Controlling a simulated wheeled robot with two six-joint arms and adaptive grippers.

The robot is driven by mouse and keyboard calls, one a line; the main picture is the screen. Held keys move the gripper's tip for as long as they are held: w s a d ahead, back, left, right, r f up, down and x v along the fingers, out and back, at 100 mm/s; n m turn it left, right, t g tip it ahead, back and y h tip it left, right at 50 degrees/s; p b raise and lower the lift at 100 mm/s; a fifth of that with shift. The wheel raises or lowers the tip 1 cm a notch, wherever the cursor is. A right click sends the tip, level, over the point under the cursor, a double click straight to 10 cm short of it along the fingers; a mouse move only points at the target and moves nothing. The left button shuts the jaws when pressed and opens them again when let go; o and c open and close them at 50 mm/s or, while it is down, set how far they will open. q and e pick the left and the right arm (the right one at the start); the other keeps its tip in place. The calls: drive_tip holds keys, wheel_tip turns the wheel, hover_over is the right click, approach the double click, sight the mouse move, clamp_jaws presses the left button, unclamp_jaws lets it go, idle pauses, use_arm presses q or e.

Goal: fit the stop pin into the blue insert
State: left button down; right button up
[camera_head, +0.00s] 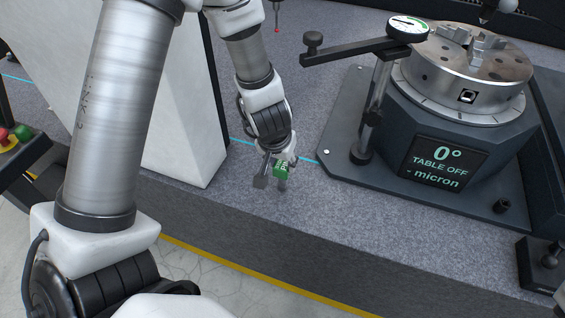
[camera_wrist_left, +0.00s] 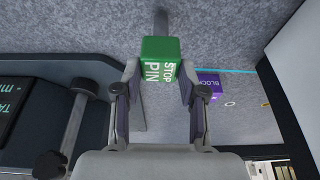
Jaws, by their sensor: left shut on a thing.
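The stop pin has a green block head lettered STOP PIN (camera_wrist_left: 160,60) and a plain grey shaft pointing away from my gripper. My left gripper (camera_wrist_left: 159,83) is shut on the green head, with one finger on each side. In the head view the green head (camera_head: 281,170) shows at the end of my left arm, with the shaft hanging down over the granite. I cannot tell how far the tip is above it. The blue insert is not seen in either view. My right gripper is not in view.
A rotary table (camera_head: 465,78) with a chuck stands at the right, its display reading 0°. A dial indicator (camera_head: 408,29) on a black stand is beside it. A purple block (camera_wrist_left: 208,84) shows past the fingers in the wrist view.

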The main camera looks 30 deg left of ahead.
use_arm(q)
drive_tip(key=shift+f, duration=0.2)
drive_tip(key=c, duration=0.7)
unclamp_jaws()
drive_tip(key=shift+o, duration=0.2)
drive_tip(key=shift+r, duration=0.2)
drive_tip(key=a+p+v, duration=0.1)
drive_tip(key=p+v, duration=0.7)
drive_tip(key=v, duration=0.4)
drive_tip(key=s+d+f+m+g, duration=0.1)
drive_tip(key=s+d+f, duration=0.1)
drive_tip(key=s+f, duration=0.6)
drive_tip(key=s+d+f+m+g+h, duration=0.1)
drive_tip(key=s+d+f+g, duration=0.1)
drive_tip(key=s+f, duration=0.7)
wheel_tip(320, 180, down, 7)
drive_tip(key=shift+r, duration=0.1)
